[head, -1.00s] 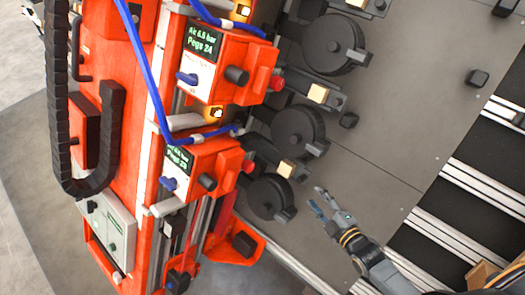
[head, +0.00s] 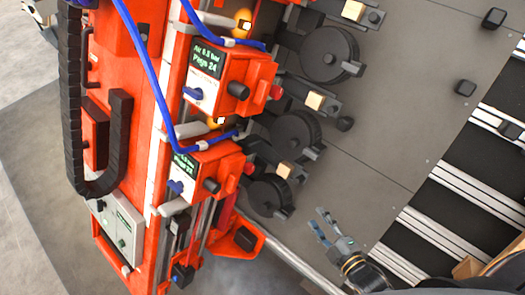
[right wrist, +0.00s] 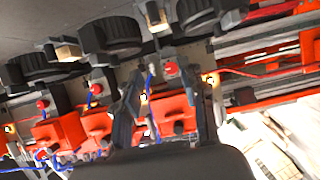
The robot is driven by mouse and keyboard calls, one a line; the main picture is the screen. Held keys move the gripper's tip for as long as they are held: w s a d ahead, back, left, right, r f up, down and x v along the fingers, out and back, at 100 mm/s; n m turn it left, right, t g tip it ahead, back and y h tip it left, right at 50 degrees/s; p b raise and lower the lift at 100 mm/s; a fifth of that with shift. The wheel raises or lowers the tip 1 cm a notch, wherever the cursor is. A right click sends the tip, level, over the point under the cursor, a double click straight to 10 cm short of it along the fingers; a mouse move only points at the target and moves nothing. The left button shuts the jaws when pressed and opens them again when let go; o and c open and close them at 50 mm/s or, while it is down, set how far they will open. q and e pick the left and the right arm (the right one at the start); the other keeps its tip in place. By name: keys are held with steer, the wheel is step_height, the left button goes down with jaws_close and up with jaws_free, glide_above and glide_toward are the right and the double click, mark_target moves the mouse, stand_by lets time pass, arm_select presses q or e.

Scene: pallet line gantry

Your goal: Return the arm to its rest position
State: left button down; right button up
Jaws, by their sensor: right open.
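My right gripper (head: 319,224) shows at the lower middle of the head view, its arm coming in from the bottom right. Its two fingers are apart, with nothing between them. It hangs over the grey plate (head: 400,150), to the lower right of the lowest black wheel (head: 268,196), apart from it in the picture. In the right wrist view the open fingers (right wrist: 172,98) frame part of the orange machinery behind them. My left gripper does not show.
Orange units labelled Pegs 24 (head: 230,85) and a similar one below (head: 205,165) stand at the left, with blue hoses (head: 150,75). Several black wheels (head: 330,55) and small wooden blocks (head: 314,101) line the plate's left side. Black and silver rails (head: 450,215) lie at the right.

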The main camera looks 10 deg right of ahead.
stand_by(0.5)
steer(key=s+d+f+m+g+h+b, duration=0.1)
steer(key=s+f+m+g+b, duration=0.3)
steer(key=f, duration=0.9)
steer(key=s+d+f+m+g+h+b, duration=0.1)
steer(key=s+f+m+g+h, duration=0.15)
steer(key=s+f, duration=0.75)
steer(key=s+a+f+m+g+b, duration=0.1)
steer(key=s+f+m+g+b, duration=0.1)
steer(key=s+f, duration=0.5)
steer(key=s+a+f+m+g+b, duration=0.1)
steer(key=s+f+m+g, duration=0.3)
steer(key=s+f, duration=0.4)
step_height(320, 180, down, 5)
steer(key=shift+m+g+b, duration=0.35)
steer(key=shift+g+b, duration=0.4)
steer(key=shift+g, duration=0.1)
